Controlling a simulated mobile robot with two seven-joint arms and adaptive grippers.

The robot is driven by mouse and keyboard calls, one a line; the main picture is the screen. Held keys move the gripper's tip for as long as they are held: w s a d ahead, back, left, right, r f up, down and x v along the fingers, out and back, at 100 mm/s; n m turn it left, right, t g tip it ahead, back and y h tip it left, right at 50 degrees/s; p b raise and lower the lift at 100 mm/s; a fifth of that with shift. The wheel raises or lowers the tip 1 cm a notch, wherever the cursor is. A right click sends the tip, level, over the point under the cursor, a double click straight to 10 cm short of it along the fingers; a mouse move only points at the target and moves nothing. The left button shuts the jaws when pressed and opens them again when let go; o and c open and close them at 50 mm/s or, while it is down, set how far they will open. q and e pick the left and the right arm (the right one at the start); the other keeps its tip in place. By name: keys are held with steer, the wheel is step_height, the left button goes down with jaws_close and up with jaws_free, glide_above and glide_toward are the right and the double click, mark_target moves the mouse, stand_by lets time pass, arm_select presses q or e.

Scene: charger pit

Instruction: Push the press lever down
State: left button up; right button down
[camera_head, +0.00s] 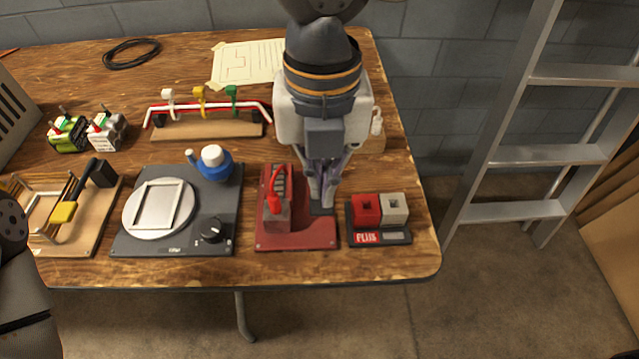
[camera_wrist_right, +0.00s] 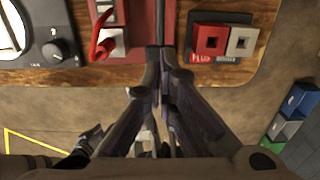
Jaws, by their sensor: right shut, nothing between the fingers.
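A red press base (camera_head: 300,242) stands on the table's front right part. A bright red curved handle (camera_head: 275,190) rises on its left side, and it also shows in the wrist view (camera_wrist_right: 103,40). My right gripper (camera_head: 322,200) points down over the right side of this base, right of the red handle. Its fingers are shut together and empty. In the wrist view the fingertips (camera_wrist_right: 163,52) overlap the base's right edge. A dark piece shows by the fingertips. The fingers hide part of the base, and I cannot tell contact. My left gripper is out of view.
A black-based block with red and white sockets (camera_head: 378,238) stands close right of the fingers. A dark plate with a round disc and knob (camera_head: 228,225) stands left. A rack with coloured clips (camera_head: 205,130) is behind. The table's front edge is near; a ladder (camera_head: 570,155) stands right.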

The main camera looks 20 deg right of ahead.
steer(key=shift+f+p, duration=0.35)
steer(key=shift+f, duration=0.8)
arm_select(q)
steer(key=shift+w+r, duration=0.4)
arm_select(e)
steer(key=shift+f, duration=0.35)
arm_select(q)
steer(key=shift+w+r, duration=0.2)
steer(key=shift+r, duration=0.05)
arm_select(e)
steer(key=shift+f, duration=1.2)
steer(key=shift+r, duration=0.1)
steer(key=shift+r+p, duration=2)
steer(key=shift+r, duration=2.15)
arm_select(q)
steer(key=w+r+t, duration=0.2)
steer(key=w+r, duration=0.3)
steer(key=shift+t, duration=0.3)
